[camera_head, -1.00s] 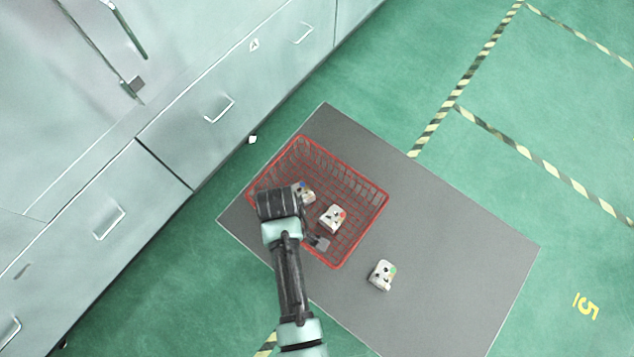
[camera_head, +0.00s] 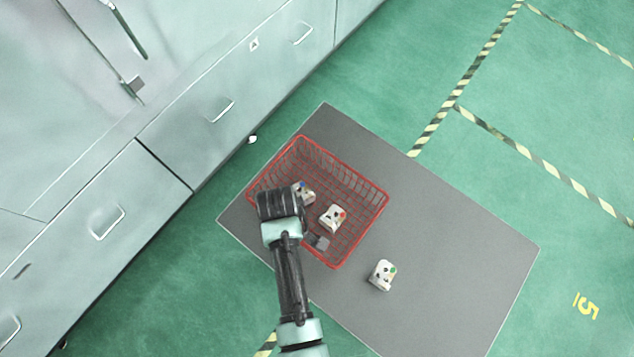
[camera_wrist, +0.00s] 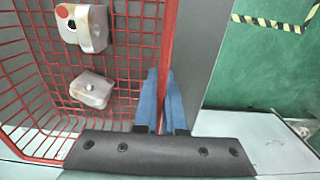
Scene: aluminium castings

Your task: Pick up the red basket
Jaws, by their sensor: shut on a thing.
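The red basket (camera_head: 365,181) is a wire basket standing on the grey table top, with castings inside it. One casting (camera_head: 333,218) with a red mark lies near its middle, and another (camera_head: 304,193) lies partly hidden by my arm. In the wrist view, the basket's red rim (camera_wrist: 168,45) runs between the blue fingers of my gripper (camera_wrist: 160,98), which is shut on it. The castings with the red mark (camera_wrist: 84,27) and without a visible mark (camera_wrist: 91,89) lie left of the fingers. In the head view my arm covers the near-left basket side and hides the fingertips.
Pale cabinets with handles (camera_head: 219,110) stand close to the upper left. The right part of the table top is clear.

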